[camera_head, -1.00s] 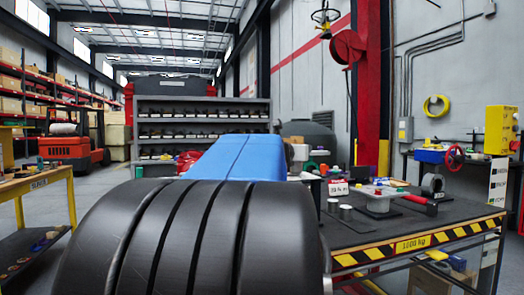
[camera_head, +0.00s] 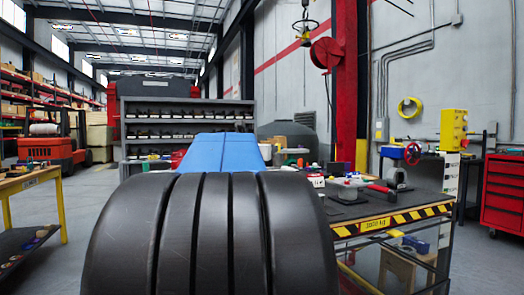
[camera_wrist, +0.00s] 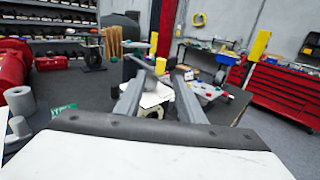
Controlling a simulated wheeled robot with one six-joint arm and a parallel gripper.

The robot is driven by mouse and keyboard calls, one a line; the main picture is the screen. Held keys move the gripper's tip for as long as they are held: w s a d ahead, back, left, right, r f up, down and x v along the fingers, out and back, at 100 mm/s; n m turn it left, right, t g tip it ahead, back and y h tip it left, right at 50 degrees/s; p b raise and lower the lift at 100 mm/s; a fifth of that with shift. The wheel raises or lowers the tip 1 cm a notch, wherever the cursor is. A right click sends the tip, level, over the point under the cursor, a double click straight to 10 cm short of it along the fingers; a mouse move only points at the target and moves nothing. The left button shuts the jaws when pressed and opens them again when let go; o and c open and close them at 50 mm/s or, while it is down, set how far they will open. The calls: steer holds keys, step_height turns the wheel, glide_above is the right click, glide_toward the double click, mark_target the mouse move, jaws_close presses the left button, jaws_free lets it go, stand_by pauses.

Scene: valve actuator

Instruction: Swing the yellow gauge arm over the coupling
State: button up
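My gripper (camera_wrist: 157,85) shows in the wrist view as two grey fingers, spread apart with a gap between them. I see nothing held; a grey part and a white surface show in the gap beyond. A small yellow upright piece (camera_wrist: 161,66) stands just past the fingertips; I cannot tell if it is the gauge arm. In the head view a grey ring-like part (camera_head: 397,178) sits on the dark workbench (camera_head: 415,205); I cannot tell if it is the coupling. A blue device with a red handwheel (camera_head: 412,154) is behind it. My gripper is hidden in the head view.
A red-handled tool (camera_head: 381,189) lies on the workbench, whose front edge has yellow-black stripes. A red tool cabinet (camera_head: 503,195) stands at right. A yellow-framed table (camera_head: 40,178) is at left. Grey shelving (camera_head: 188,108) stands behind. Open floor lies between the left table and my arm.

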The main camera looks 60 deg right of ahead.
steer(key=shift+a, duration=0.1)
steer(key=shift+w, duration=0.1)
steer(key=c, duration=0.7)
steer(key=w+d+m+g, duration=0.2)
steer(key=g, duration=0.1)
steer(key=shift+w+d+r, duration=0.1)
steer(key=shift+w+r, duration=0.2)
steer(key=shift+r, duration=0.1)
jaws_close()
steer(key=w+a+f+m+g+y, duration=0.1)
steer(key=w+a+m+g+y, duration=0.1)
steer(key=w+m+g, duration=0.15)
steer(key=w+a+m+g+y, duration=0.1)
steer(key=w+a+m+g, duration=0.15)
steer(key=w+g, duration=0.25)
steer(key=x, duration=1.3)
steer(key=shift+s+f, duration=0.2)
steer(key=shift+s, duration=0.05)
